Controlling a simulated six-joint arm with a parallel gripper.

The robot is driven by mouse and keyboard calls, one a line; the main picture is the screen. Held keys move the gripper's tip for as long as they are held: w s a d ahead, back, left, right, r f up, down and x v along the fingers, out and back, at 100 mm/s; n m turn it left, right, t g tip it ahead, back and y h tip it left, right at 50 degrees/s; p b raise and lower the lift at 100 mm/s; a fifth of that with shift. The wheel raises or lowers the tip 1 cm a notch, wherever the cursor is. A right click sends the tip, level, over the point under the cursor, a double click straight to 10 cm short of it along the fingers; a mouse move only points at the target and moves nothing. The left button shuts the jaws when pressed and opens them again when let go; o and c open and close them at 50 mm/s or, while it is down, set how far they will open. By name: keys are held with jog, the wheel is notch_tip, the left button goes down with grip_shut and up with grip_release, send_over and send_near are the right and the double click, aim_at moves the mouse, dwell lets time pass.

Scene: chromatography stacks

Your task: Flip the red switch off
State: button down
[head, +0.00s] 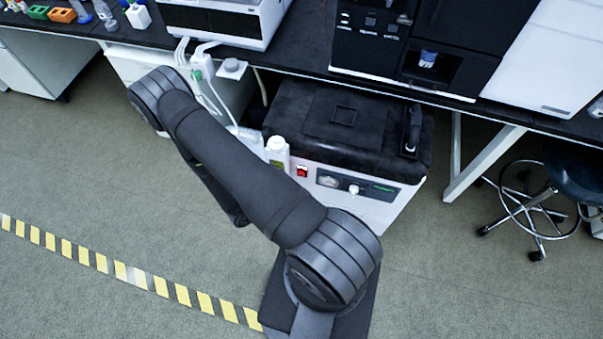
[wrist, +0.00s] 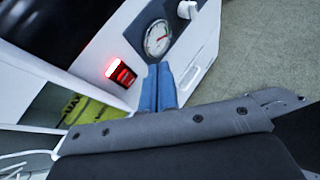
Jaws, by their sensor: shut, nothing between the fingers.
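The red switch (head: 302,171) is on the white front panel of a machine with a black top, left of its gauge. In the wrist view the switch (wrist: 120,72) glows red, brightest at its upper end. My gripper (wrist: 159,70) shows there as two blue fingers, shut together with nothing between them. Their tips are just right of the switch and below the gauge, apart from the switch in the picture. I cannot tell how far the tips are from the panel. In the head view my arm hides the gripper.
The round gauge (wrist: 157,38) and a white knob (wrist: 187,9) are on the same panel. A white bottle (head: 277,153) stands left of the switch in the head view. The machine (head: 375,207) sits below the black bench. The floor in front is open, with yellow-black tape (head: 120,270).

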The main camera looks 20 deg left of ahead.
notch_tip(320, 180, down, 7)
jog(key=s+a+n+y, duration=0.1)
jog(key=s+n+y, duration=0.1)
jog(key=n, duration=0.1)
jog(key=shift+s+a+t+y, duration=0.2)
jog(key=shift+a+t+y, duration=0.2)
jog(key=shift+w, duration=0.1)
send_near(302, 175)
jog(key=shift+w+d+f, duration=1.5)
jog(key=shift+d+f, duration=0.2)
jog(key=shift+f, duration=0.05)
jog(key=shift+w, duration=0.15)
dwell(0.4)
jog(key=shift+w, duration=0.25)
